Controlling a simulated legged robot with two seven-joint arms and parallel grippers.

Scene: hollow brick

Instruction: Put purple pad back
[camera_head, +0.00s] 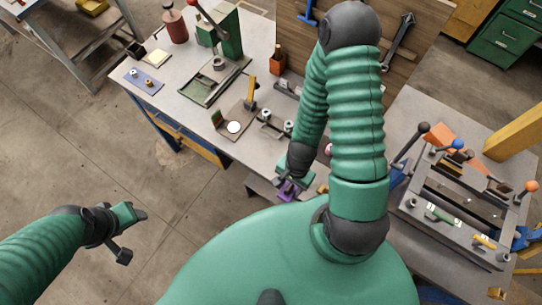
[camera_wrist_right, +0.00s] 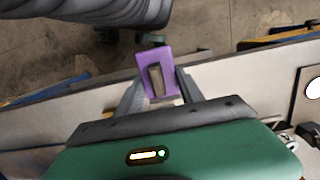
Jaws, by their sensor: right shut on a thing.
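The purple pad (camera_wrist_right: 168,58) is a small flat rectangle with a grey raised block on it. In the right wrist view it sits between the two fingers of my right gripper (camera_wrist_right: 157,85), which is shut on it. In the head view the pad (camera_head: 287,190) shows only partly, under my right gripper (camera_head: 290,184), close to the near edge of the workbench (camera_head: 195,85). My left gripper (camera_head: 136,226) is off to the left over the floor, away from the bench, and its finger opening is unclear.
The bench carries a bluish plate (camera_head: 137,76) with small parts, a green press (camera_head: 226,35), a red bottle (camera_head: 175,25) and a brown plate with a white disc (camera_head: 233,127). A lever fixture (camera_head: 455,205) stands at right. My right arm hides part of the bench.

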